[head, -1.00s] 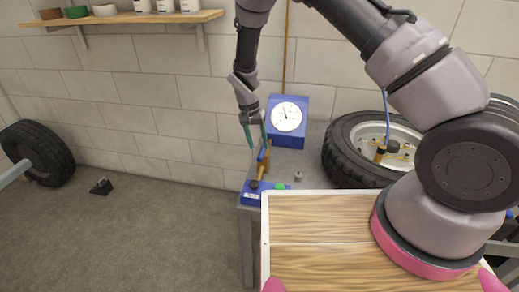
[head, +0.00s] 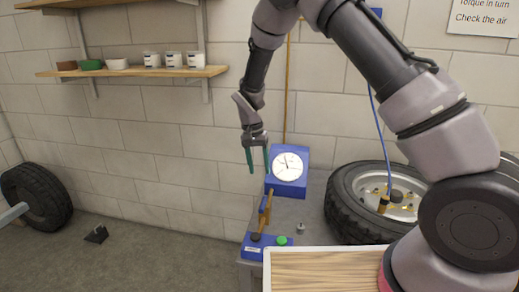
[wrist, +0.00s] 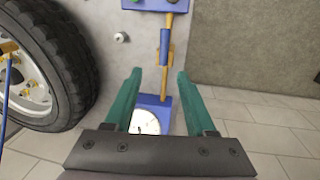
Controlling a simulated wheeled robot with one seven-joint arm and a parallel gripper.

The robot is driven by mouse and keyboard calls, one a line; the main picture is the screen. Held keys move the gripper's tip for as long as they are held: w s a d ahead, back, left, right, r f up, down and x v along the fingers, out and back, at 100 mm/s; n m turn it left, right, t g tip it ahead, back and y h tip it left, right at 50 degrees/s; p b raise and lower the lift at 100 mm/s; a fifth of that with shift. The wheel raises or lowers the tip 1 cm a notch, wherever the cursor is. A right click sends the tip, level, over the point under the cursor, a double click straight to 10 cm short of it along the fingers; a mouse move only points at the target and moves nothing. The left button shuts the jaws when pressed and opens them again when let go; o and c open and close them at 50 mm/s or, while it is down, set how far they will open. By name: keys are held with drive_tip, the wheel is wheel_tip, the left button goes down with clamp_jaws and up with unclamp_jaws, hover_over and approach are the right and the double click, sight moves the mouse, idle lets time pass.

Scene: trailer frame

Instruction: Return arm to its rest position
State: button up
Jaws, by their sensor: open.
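My gripper (head: 257,160) hangs from my arm with its two green fingers pointing down. It is open and empty. In the head view it is just left of and above the blue gauge with a white dial (head: 288,172). In the wrist view the fingers (wrist: 158,85) stand apart, and the gauge (wrist: 150,118) shows between them, partly hidden by the gripper body. A brass-coloured handle (head: 265,210) rises from a blue base (head: 267,244) on the grey bench, below the gripper.
A tyre on a wheel (head: 355,200) with a blue hose lies right of the gauge. A small metal nut (head: 300,227) sits on the bench. Wooden shelves (head: 140,73) with pots and cups are on the wall at left. Another wheel (head: 37,195) stands at far left. The floor between is mostly open.

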drive_tip(key=s+d+r+t+y, duration=0.1)
drive_tip(key=d+r, duration=0.4)
drive_tip(key=r, duration=0.3)
drive_tip(key=s+d+r+m+t+y, duration=0.1)
drive_tip(key=d+r, duration=0.3)
drive_tip(key=r, duration=0.4)
drive_tip(key=s+d+r+y, duration=0.1)
drive_tip(key=d+r+y, duration=0.1)
drive_tip(key=d+r, duration=0.4)
drive_tip(key=s+d+r+t, duration=0.2)
drive_tip(key=s+d+r, duration=0.3)
drive_tip(key=s, duration=0.4)
drive_tip(key=s+d+r+t, duration=0.3)
drive_tip(key=s+d+r, duration=0.3)
drive_tip(key=s+r, duration=0.2)
drive_tip(key=shift+s+m+t, duration=0.3)
drive_tip(key=shift+s, duration=0.7)
